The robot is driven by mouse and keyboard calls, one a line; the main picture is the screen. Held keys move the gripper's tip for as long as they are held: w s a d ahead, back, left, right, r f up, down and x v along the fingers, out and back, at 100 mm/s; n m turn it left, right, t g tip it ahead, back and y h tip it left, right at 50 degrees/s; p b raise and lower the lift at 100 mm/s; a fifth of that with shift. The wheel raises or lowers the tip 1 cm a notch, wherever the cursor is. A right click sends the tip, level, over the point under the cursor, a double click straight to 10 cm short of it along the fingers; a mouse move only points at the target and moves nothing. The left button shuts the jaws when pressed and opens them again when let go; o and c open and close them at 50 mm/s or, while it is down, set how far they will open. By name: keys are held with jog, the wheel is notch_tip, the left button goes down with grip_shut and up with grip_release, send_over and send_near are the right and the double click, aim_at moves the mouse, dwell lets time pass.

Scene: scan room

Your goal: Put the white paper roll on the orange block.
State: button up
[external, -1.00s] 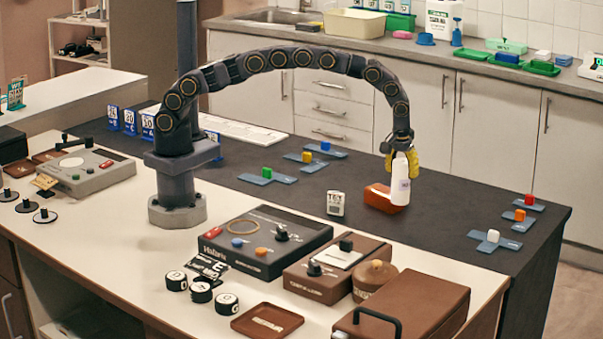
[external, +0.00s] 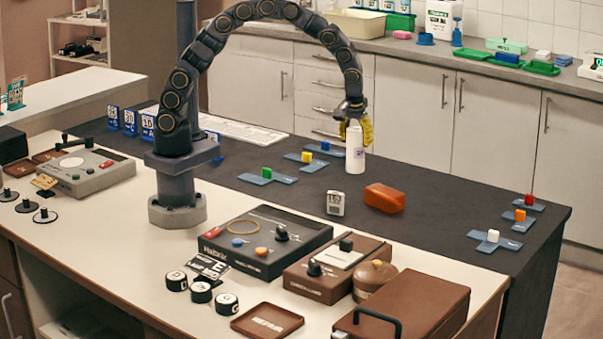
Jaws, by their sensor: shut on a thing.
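My gripper (external: 356,130), with yellow fingers, is shut on the top of the white paper roll (external: 355,160). The roll hangs upright below the fingers and has small dark print on its side. The orange block (external: 384,198) lies on the dark counter, lower and to the right of the roll in the picture, with its top bare. The roll and the block are apart. I cannot tell for sure whether the roll's lower end touches the counter.
A small white timer (external: 335,203) stands left of the block. Blue pieces with a yellow cube (external: 307,157) and a green cube (external: 267,171) lie to the left; more lie right (external: 493,240). A black device (external: 266,242) and brown boxes (external: 338,268) stand in front.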

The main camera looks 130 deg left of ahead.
jog(key=s+a+r+n, duration=0.2)
jog(key=s+a+r, duration=0.1)
jog(key=s, duration=0.5)
jog(key=shift+w+a+f, duration=1.5)
jog(key=shift+a+f, duration=0.3)
jog(key=shift+f, duration=0.3)
jog(key=shift+w+a+f, duration=1.5)
jog(key=shift+a+f, duration=0.3)
jog(key=shift+f, duration=0.35)
jog(key=shift+w+a+f, duration=1.5)
jog(key=shift+a+f, duration=0.3)
jog(key=shift+f, duration=0.3)
jog(key=o, duration=1.1)
jog(key=shift+f, duration=0.15)
